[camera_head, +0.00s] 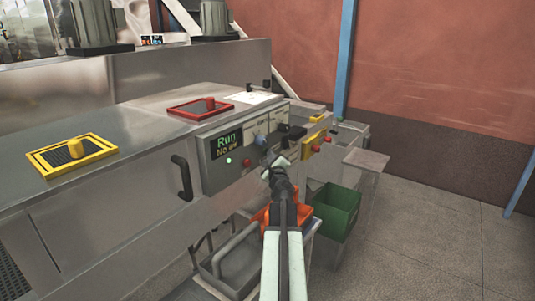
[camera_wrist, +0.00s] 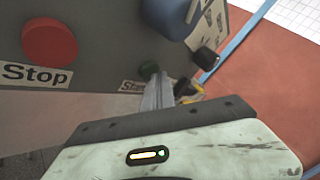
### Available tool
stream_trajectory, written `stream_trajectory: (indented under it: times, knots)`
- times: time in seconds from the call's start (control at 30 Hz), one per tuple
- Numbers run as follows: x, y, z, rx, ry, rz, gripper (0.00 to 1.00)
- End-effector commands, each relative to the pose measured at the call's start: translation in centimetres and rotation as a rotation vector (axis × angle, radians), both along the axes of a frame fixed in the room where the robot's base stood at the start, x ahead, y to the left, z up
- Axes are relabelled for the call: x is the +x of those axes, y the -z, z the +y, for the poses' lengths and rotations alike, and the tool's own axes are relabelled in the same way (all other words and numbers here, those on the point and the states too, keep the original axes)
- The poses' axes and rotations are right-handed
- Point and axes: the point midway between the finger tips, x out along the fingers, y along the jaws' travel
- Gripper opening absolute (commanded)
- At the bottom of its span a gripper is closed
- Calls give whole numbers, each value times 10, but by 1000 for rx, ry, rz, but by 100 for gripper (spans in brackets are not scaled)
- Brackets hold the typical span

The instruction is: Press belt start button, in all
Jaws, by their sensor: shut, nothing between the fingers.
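The green start button (camera_wrist: 149,70) is small and sits on the grey panel (camera_wrist: 95,52) in the wrist view, beside a partly covered "Start" label (camera_wrist: 132,86). My gripper (camera_wrist: 158,84) is shut and empty, with its fingertips right at the green button and partly overlapping it. I cannot tell whether they touch it. A large red button (camera_wrist: 49,43) with a "Stop" label (camera_wrist: 36,75) is to the left. In the head view my gripper (camera_head: 273,163) is in front of the control panel (camera_head: 240,165), hiding part of it, and the green button cannot be made out.
A blue knob (camera_wrist: 172,18) and a black knob (camera_wrist: 206,58) stick out close to my fingers. In the head view a black handle (camera_head: 182,177) is left of the panel. A green bin (camera_head: 335,210) and an orange bin (camera_head: 261,216) are below. Open floor lies to the right.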

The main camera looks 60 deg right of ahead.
Motion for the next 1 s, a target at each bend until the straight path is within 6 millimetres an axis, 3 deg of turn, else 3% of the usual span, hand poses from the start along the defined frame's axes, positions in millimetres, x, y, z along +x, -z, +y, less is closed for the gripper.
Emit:
stream_trajectory:
  times: [0.4,0.77,1.0]
  knots:
    - [-18,0,1,-1,-1,0,0]
    - [-21,0,0,0,0,0,0]
    - [-42,0,1,-1,1,-1,0]
